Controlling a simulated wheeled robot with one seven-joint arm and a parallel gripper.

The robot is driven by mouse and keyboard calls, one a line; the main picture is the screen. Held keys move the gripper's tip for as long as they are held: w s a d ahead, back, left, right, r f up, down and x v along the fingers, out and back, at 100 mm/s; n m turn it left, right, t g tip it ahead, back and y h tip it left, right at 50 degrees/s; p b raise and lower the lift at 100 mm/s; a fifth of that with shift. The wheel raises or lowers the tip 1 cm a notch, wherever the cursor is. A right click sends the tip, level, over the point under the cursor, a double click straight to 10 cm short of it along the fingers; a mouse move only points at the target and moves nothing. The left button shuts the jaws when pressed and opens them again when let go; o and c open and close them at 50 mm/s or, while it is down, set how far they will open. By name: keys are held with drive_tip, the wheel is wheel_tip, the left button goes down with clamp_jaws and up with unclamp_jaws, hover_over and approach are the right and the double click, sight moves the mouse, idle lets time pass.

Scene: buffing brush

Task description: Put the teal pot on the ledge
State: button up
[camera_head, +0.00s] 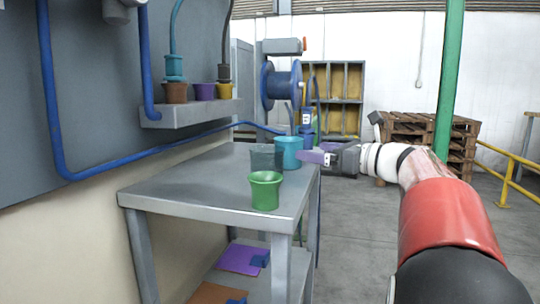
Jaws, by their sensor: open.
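The teal pot (289,152) stands upright at the far right of the grey metal table, partly behind a dark grey pot (265,157). My gripper (312,157) has purple fingers and reaches in from the right, just right of the teal pot at about its height. It is open with nothing between its fingers; I cannot tell whether a fingertip touches the pot. The ledge (180,118) is a grey shelf on the wall panel, up and left of the table. A brown pot (176,92), a purple pot (204,91) and a yellow pot (224,90) stand on it.
A green pot (265,191) stands near the table's (190,190) front right. The table's left part is clear. Blue hose (100,165) runs along the wall and past the ledge. A blue reel (281,85) hangs behind the table. Wooden pallets (415,135) stand at the back right.

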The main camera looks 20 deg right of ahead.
sight(289, 145)
drive_tip(key=shift+w+a, duration=0.3)
drive_tip(key=shift+w, duration=0.35)
drive_tip(key=x, duration=0.7)
drive_tip(key=shift+a, duration=0.3)
drive_tip(key=shift+r, duration=0.1)
drive_tip(key=c, duration=1.1)
